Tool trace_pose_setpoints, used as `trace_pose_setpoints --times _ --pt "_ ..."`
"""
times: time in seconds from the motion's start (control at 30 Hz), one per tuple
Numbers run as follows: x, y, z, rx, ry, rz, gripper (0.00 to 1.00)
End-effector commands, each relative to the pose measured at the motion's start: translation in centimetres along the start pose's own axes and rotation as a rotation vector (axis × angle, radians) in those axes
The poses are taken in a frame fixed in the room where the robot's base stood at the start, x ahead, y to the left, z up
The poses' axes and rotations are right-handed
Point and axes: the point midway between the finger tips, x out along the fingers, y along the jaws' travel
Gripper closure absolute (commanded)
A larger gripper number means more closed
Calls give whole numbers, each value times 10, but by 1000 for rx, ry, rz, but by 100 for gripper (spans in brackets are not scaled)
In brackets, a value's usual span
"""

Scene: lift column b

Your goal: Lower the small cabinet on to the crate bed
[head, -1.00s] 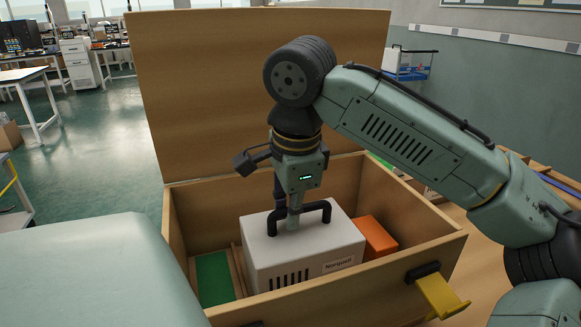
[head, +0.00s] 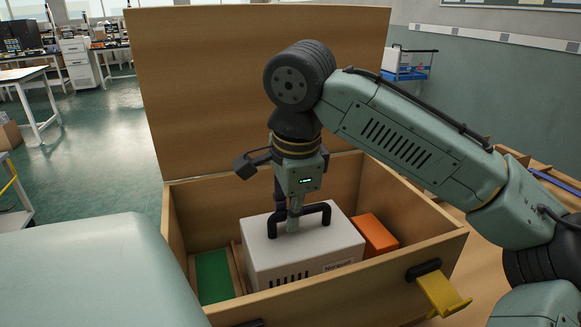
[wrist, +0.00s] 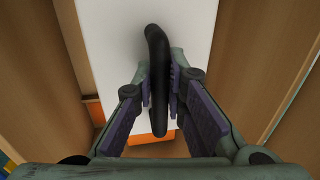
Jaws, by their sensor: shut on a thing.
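The small white cabinet (head: 290,248) is inside the wooden crate (head: 330,292), its lower front hidden behind the crate's front wall. Its black handle (head: 317,212) stands on its top. My gripper (head: 292,222) points straight down and is shut on the handle. In the wrist view my gripper (wrist: 160,95) has its two purple-padded fingers on either side of the black handle (wrist: 157,50), above the white cabinet top (wrist: 110,40). The cabinet's underside is hidden, so I cannot tell whether it touches the crate bed.
An orange block (head: 375,235) lies right of the cabinet and a green piece (head: 213,277) lies left, both inside the crate. The open lid (head: 210,90) stands up at the back. A yellow latch (head: 440,294) hangs on the crate's front right.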

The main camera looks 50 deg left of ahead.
Motion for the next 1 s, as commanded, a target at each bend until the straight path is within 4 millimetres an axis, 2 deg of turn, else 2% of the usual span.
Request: trace_pose_setpoints --times 1.0 --pt "7 1 0 0 -1 -3 100"
